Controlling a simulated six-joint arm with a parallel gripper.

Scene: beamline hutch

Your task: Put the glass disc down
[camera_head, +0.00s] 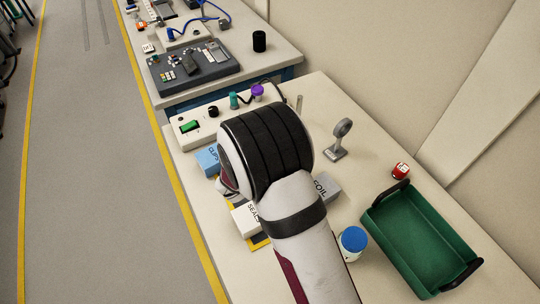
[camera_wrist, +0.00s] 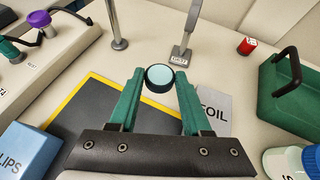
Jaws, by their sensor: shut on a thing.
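The glass disc (camera_wrist: 159,77) is round, pale blue in a dark rim. In the wrist view it sits between the tips of my gripper (camera_wrist: 159,80), whose green fingers are shut on it. It is held above the bench, over the far edge of a dark mat (camera_wrist: 85,108) with a yellow border. How high it is, I cannot tell. In the head view my own arm hides the disc and fingers. A grey stand with a round ring top (camera_head: 342,128) stands beyond the gripper; its labelled base (camera_wrist: 180,57) shows in the wrist view.
A FOIL box (camera_wrist: 212,108) lies close right of the fingers. A green tray (camera_head: 420,240), a blue-lidded jar (camera_head: 352,240) and a red pot (camera_head: 400,171) stand right. A blue box (camera_head: 208,160) and a control box (camera_head: 190,127) are left.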

